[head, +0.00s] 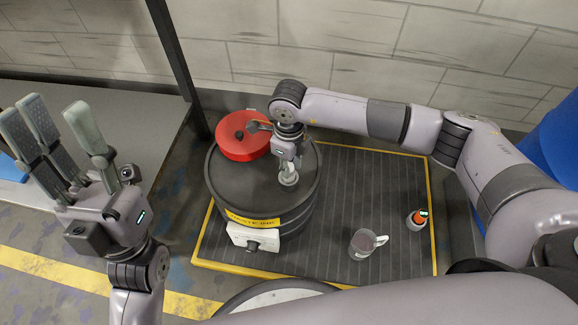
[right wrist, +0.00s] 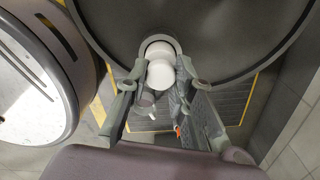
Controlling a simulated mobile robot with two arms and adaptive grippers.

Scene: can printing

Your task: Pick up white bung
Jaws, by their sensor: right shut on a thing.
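The white bung (right wrist: 161,73) sits in or just above a round opening near the rim of the black drum (head: 243,191). In the right wrist view it lies between the fingertips of my right gripper (right wrist: 160,78), which is shut on it. In the head view my right gripper (head: 289,176) points down at the drum top, and the bung is mostly hidden by the fingers. I cannot tell whether the bung is clear of the opening. My left gripper (head: 62,128) is raised at the left with its fingers spread, open and empty.
A white box (head: 253,237) is on the drum's front. A glass mug (head: 363,245) and a small orange-topped bottle (head: 416,219) stand on the yellow-edged ribbed platform (head: 335,205). A blue drum (head: 556,143) is at right.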

